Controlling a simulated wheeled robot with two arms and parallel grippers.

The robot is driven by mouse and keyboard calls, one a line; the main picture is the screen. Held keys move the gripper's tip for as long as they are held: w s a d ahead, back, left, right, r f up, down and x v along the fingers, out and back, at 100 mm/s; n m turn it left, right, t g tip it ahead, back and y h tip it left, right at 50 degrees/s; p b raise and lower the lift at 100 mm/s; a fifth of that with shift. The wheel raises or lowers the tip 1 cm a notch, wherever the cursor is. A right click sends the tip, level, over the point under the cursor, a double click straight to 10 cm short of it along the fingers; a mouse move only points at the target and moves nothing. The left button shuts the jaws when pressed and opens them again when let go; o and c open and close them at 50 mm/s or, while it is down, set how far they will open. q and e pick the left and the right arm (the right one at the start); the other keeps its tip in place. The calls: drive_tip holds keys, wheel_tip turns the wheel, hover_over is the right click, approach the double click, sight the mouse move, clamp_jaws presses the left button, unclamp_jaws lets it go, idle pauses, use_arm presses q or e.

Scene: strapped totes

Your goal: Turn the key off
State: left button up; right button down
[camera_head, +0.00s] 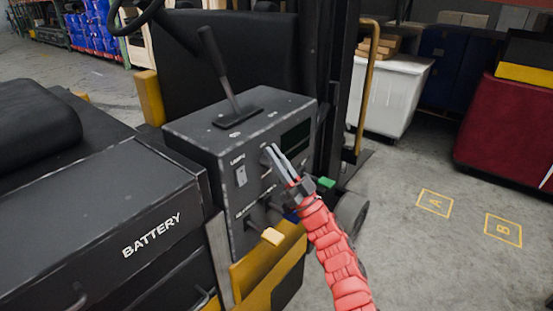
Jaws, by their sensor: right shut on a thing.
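A dark grey control box (207,139) stands on the forklift in the middle of the view. Its side panel carries a light switch (241,176), a dark screen and a small knob or key spot near the top middle. My right gripper (270,152) reaches up from the lower right on a red-sleeved arm. Its fingertips are at the panel, closed around the key there. The key itself is mostly hidden by the fingers, so its turn position cannot be told. My left gripper is not in view.
A black lever (219,69) rises from the box top. A yellow-tipped handle (273,237) sticks out below my right gripper. The battery cover (100,215) fills the lower left. A white bin (391,95) and a red tote (505,125) stand behind. The floor at right is clear.

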drive_tip(key=shift+a+f, duration=0.15)
drive_tip(key=shift+f, duration=0.1)
drive_tip(key=c, duration=1)
unclamp_jaws()
drive_tip(key=shift+o, duration=0.2)
drive_tip(key=shift+w, duration=0.1)
drive_tip(key=shift+r, duration=0.15)
drive_tip(key=shift+r, duration=0.3)
wheel_tip(320, 180, up, 3)
drive_tip(key=shift+f+n, duration=0.1)
drive_tip(key=shift+n, duration=0.2)
drive_tip(key=s+r+b, duration=0.1)
drive_tip(key=s, duration=1.5)
drive_tip(key=shift+d+r+b, duration=0.2)
drive_tip(key=shift+b, duration=0.15)
